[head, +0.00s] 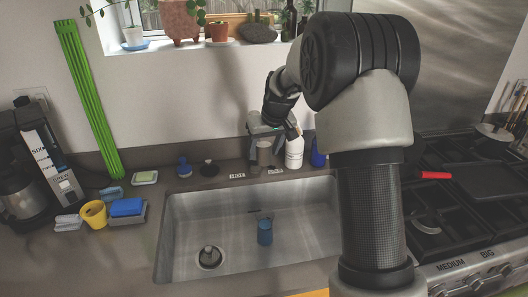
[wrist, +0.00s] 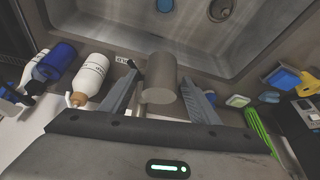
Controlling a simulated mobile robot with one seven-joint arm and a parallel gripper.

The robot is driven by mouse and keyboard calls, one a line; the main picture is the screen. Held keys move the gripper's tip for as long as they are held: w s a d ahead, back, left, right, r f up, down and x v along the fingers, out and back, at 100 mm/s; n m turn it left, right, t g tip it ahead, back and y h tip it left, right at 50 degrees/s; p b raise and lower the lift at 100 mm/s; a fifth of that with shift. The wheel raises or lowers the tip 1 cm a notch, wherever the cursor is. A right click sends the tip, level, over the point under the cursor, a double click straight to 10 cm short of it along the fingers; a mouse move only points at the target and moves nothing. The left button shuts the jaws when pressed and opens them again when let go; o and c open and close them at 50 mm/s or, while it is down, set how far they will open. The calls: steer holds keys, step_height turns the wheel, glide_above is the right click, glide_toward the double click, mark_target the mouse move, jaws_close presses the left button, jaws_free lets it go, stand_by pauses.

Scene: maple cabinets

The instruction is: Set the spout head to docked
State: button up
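A grey-brown cylinder (head: 264,153) stands at the back rim of the sink, beneath my gripper (head: 268,128). In the wrist view the cylinder (wrist: 159,80) lies between the two fingers of my gripper (wrist: 158,92), with a gap visible on each side. My gripper is open and its fingers point toward the sink. I cannot tell for sure whether this cylinder is the spout head or part of the faucet. A blue cylindrical piece (head: 265,233) is in the sink basin. No clearly recognizable spout or dock shows, and my arm hides part of the area.
The steel sink (head: 182,230) has a drain fitting (head: 210,257). A white bottle (head: 294,153) and a blue bottle (head: 318,155) stand close right of my gripper. A yellow cup (head: 94,213) and blue sponge (head: 127,207) are at left; the stove (head: 460,205) is at right.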

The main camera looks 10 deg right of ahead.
steer(key=shift+f, duration=0.15)
steer(key=v, duration=1.7)
steer(key=shift+r+b, duration=0.2)
steer(key=shift+b, duration=0.2)
steer(key=s+a+r+m, duration=0.1)
steer(key=s, duration=0.8)
steer(key=s+a+r, duration=0.1)
steer(key=s+r, duration=0.1)
steer(key=s, duration=0.7)
steer(key=s+f, duration=0.3)
steer(key=s, duration=0.3)
steer(key=s+f+m+t+h, duration=0.1)
steer(key=s+f, duration=0.2)
steer(key=s, duration=0.4)
steer(key=shift+s+f, duration=0.3)
steer(key=shift+f, duration=0.05)
